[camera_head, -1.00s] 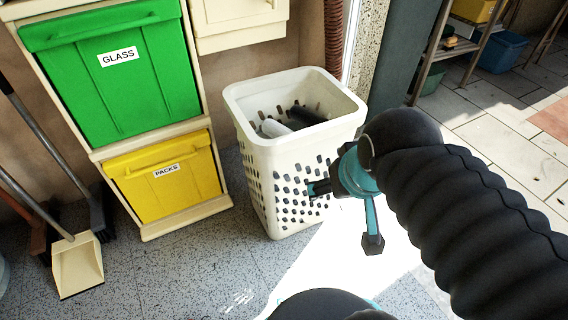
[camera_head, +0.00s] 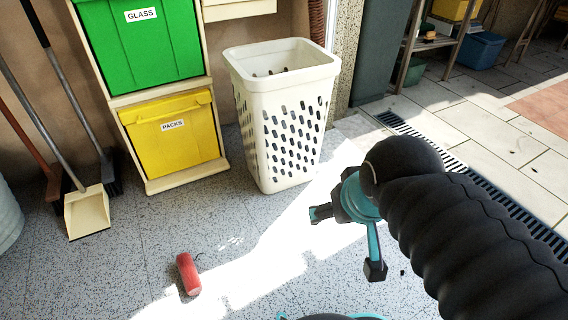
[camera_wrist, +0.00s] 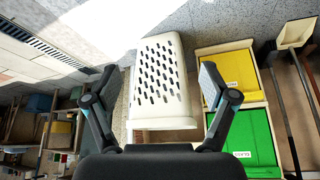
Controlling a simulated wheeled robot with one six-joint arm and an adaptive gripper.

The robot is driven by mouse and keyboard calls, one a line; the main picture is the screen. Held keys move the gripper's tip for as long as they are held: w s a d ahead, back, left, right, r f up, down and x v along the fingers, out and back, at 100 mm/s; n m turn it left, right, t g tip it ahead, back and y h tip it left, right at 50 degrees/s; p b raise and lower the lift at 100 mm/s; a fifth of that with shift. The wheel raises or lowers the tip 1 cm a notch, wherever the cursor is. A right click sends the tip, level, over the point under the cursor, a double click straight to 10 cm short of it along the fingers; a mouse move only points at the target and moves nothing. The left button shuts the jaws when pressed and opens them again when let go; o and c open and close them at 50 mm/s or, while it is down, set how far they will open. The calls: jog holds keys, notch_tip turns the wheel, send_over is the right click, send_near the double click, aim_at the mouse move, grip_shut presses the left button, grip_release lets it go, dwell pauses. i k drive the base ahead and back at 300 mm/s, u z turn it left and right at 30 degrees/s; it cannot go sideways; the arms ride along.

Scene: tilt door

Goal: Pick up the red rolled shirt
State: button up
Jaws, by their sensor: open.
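The red rolled shirt (camera_head: 188,274) lies on the speckled floor at the lower left of the head view, beside a sunlit patch. It does not show in the wrist view. My gripper (camera_head: 346,240) is held above the floor at the right of the head view, to the right of the shirt and well apart from it. In the wrist view my gripper (camera_wrist: 156,84) has its two fingers spread wide with nothing between them; the white basket shows beyond them.
A white perforated laundry basket (camera_head: 288,130) stands on the floor behind. A green GLASS bin (camera_head: 140,55) and yellow PACKS bin (camera_head: 172,140) stand left of it. A dustpan (camera_head: 87,211) and brooms lean at the far left. The floor around the shirt is clear.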

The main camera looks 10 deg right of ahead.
aim_at(191, 278)
jog(key=u, duration=0.3)
jog(key=k, duration=0.45)
jog(key=u, duration=0.8)
jog(key=i, duration=0.5)
jog(key=z, duration=1.6)
jog(key=k, duration=1)
jog(key=u, duration=1.1)
jog(key=i, duration=0.5)
